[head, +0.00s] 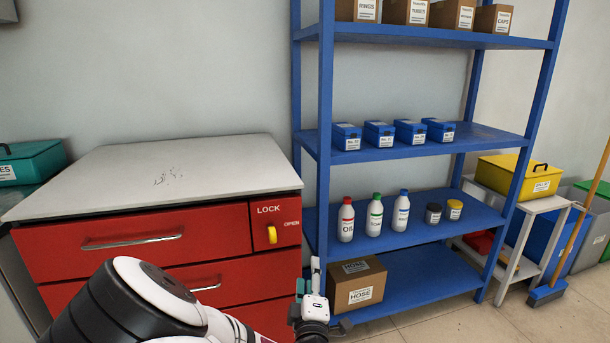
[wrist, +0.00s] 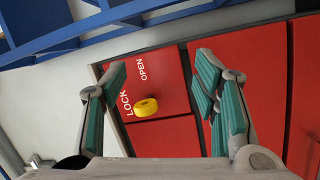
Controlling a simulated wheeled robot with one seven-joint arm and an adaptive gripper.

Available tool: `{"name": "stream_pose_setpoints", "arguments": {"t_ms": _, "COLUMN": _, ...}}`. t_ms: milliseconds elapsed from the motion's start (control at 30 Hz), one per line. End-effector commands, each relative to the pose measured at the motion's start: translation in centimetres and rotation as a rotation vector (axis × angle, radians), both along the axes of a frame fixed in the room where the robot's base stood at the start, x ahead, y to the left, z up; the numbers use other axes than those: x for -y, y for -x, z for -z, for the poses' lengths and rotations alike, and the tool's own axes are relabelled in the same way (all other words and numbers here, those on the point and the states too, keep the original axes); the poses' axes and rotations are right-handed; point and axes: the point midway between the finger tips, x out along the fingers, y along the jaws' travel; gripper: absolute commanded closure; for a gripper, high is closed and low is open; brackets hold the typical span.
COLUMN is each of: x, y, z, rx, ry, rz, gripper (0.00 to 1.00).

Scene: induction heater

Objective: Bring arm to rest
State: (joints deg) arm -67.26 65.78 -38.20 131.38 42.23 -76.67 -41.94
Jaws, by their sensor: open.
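In the head view my arm reaches in from the bottom, and my gripper (head: 316,302) is at the lower middle, in front of the red cabinet's right side and left of the hose box. The wrist view shows my gripper (wrist: 160,85) open, its green-padded fingers apart with nothing between them. Beyond the fingers is the yellow lock knob (wrist: 147,106) on the red cabinet, apart from them. In the head view the knob (head: 271,235) sits below the word LOCK, with OPEN to its right. The drawers of the red cabinet (head: 140,215) look shut.
A blue shelf rack (head: 325,100) stands right of the cabinet with bottles, jars and blue boxes. A cardboard hose box (head: 357,290) is on its lowest shelf, close to my gripper. A broom (head: 575,225) stands at the far right.

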Motion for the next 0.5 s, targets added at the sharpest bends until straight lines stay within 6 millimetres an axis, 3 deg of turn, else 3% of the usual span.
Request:
{"name": "stream_pose_setpoints", "arguments": {"t_ms": 33, "x": 1.5, "y": -0.6, "z": 0.0, "rx": -0.068, "ry": -0.082, "rz": 0.056, "gripper": 0.45}}
{"name": "stream_pose_setpoints", "arguments": {"t_ms": 200, "x": 4.9, "y": -0.7, "z": 1.4, "rx": -0.300, "ry": -0.321, "rz": 0.200, "gripper": 0.45}}
{"name": "stream_pose_setpoints", "arguments": {"t_ms": 500, "x": 7.3, "y": 2.4, "z": 0.9, "rx": -0.661, "ry": -0.704, "rz": 0.360, "gripper": 0.45}}
